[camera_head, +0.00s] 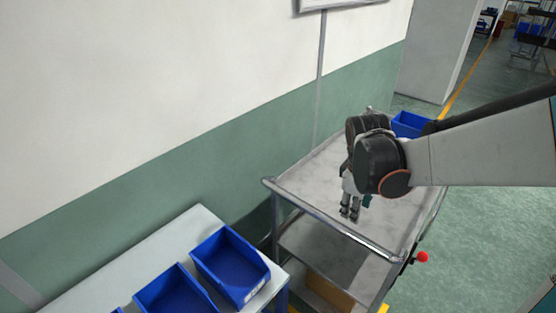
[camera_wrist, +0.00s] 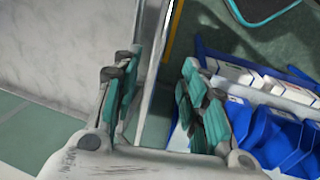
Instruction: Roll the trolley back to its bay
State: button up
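The trolley (camera_head: 315,185) stands along the wall in the head view, with a pale grey top, a metal handle rail (camera_head: 325,222) at its near end and a shelf below. My gripper (camera_head: 350,211) hangs over the trolley's top, pointing down, a little beyond the near rail; I cannot tell its exact height. In the wrist view my gripper (camera_wrist: 160,85) has its two fingers well apart, with a pale narrow bar showing in the gap, apparently beyond the fingertips. I see nothing gripped. My forearm hides the trolley's far right part.
A white bench (camera_head: 135,262) with several blue bins (camera_head: 232,265) stands close at the trolley's near left. Another blue bin (camera_head: 408,123) shows by the trolley's far end. A red knob (camera_head: 422,257) is at the trolley's near right. Green floor (camera_head: 490,210) lies open to the right.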

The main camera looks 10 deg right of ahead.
aim_at(352, 233)
jog(key=f+b, duration=0.1)
jog(key=f, duration=0.3)
jog(key=w+d+f+b, duration=0.1)
jog(key=f, duration=0.4)
jog(key=d+f+b, duration=0.1)
jog(key=f, duration=0.3)
jog(key=shift+w+d+f, duration=0.1)
jog(key=shift+w+f, duration=0.25)
grip_shut()
